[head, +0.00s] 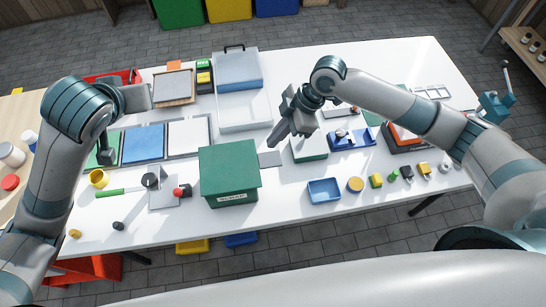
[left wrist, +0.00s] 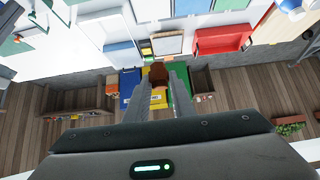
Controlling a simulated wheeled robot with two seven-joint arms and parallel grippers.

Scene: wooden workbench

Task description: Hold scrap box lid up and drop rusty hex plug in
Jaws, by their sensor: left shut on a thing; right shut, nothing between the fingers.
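The green scrap box (head: 229,172) stands near the front middle of the bench, with a "SCRAP" label on its front. Its green lid looks down, and the inside is hidden. The rusty hex plug (left wrist: 158,75) is a brown piece between the fingers of my left gripper (left wrist: 158,88) in the left wrist view. In the head view my left arm is at the left, and I cannot make out the plug there. My right gripper (head: 273,141) is shut and empty, behind and to the right of the scrap box, apart from it.
A blue tray (head: 324,191) and several small parts lie right of the box. A red bin (left wrist: 225,38) shows in the left wrist view.

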